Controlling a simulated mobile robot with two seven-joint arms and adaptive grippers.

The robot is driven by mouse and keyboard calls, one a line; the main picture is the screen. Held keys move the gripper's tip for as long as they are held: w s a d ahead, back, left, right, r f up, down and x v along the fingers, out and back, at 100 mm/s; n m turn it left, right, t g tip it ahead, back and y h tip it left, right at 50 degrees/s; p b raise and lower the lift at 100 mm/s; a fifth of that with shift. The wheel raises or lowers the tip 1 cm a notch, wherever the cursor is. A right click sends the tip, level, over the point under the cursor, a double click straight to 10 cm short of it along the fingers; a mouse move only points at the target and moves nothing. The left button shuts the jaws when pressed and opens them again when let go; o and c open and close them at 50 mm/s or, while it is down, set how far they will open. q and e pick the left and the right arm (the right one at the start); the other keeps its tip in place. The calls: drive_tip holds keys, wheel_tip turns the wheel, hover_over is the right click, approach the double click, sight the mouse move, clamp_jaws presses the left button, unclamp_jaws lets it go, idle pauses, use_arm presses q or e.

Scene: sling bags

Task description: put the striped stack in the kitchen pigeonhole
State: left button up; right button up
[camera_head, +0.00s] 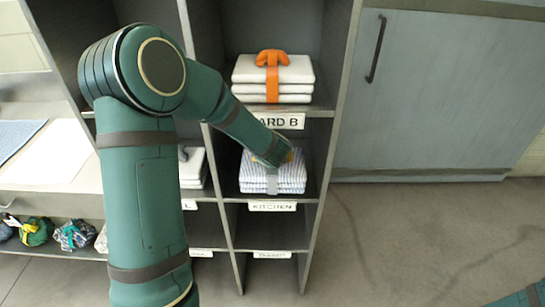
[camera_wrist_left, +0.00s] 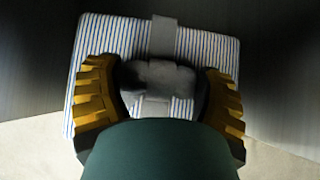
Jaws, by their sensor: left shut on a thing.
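The striped stack (camera_head: 272,184), blue-and-white folded cloth with a grey band, is in the pigeonhole above the KITCHEN label (camera_head: 272,206). It looks level and at or very near the shelf; I cannot tell whether it bears on it. My left gripper (camera_head: 283,158) reaches in from the front and above, its tips partly hidden by my arm. In the left wrist view its yellow-backed fingers (camera_wrist_left: 160,85) are shut around the grey knot (camera_wrist_left: 155,74) on top of the striped stack (camera_wrist_left: 108,38). My right gripper is out of view.
A white stack with an orange band (camera_head: 290,74) fills the pigeonhole above, labelled "ARD B" (camera_head: 283,121). Another white stack (camera_head: 192,168) sits in the column to the left. The pigeonhole below (camera_head: 270,228) looks empty. A grey cabinet (camera_head: 440,95) stands right.

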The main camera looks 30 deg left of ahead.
use_arm(q)
drive_tip(key=shift+w+a, duration=0.35)
drive_tip(key=shift+w, duration=0.2)
drive_tip(key=shift+w+a, duration=0.35)
drive_tip(key=shift+w, duration=0.2)
drive_tip(key=shift+f+b, duration=0.6)
drive_tip(key=shift+f, duration=1.15)
drive_tip(key=shift+r, duration=0.1)
drive_tip(key=o, duration=0.9)
drive_tip(key=shift+f, duration=0.25)
drive_tip(key=shift+c, duration=0.2)
drive_tip(key=o, duration=0.4)
drive_tip(key=shift+r, duration=0.1)
drive_tip(key=shift+r, duration=0.1)
